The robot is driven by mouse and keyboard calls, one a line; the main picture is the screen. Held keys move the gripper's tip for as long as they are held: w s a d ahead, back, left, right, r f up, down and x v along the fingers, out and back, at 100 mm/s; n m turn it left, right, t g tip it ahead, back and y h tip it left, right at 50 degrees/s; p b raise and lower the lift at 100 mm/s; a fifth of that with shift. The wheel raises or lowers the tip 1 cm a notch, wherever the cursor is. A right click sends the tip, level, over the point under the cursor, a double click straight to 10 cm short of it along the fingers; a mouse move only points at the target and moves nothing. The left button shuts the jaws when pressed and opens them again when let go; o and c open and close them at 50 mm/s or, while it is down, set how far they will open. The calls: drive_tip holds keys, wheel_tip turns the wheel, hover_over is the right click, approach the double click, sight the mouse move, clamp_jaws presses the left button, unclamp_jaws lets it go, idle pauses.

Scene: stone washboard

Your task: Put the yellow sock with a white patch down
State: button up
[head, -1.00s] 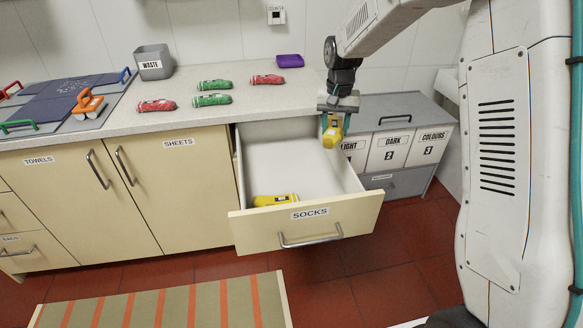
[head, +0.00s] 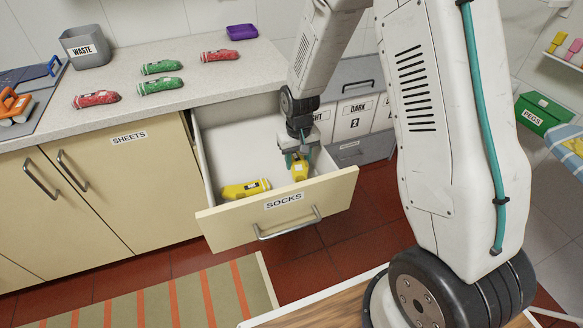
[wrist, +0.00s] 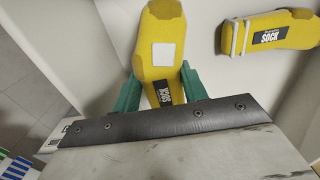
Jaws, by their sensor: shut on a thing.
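The yellow sock with a white patch (wrist: 163,52) is between the green fingers of my gripper (wrist: 160,92) in the wrist view. My gripper is shut on it. In the head view my gripper (head: 295,157) holds this sock (head: 300,168) low inside the right part of the open SOCKS drawer (head: 222,138). Whether the sock touches the drawer floor cannot be told. Another yellow sock, with white bands (head: 246,189), lies at the drawer's front left; it also shows in the wrist view (wrist: 285,32), apart from the held one.
Red and green rolled socks (head: 160,86) lie on the counter (head: 190,97) above. A grey WASTE bin (head: 86,47) and a purple tray (head: 242,32) stand there too. Labelled laundry bins (head: 355,115) stand right of the drawer. The drawer's middle is bare.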

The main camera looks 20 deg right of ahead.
drive_tip(key=shift+f, duration=2.3)
drive_tip(key=shift+f, duration=0.15)
drive_tip(key=o, duration=1)
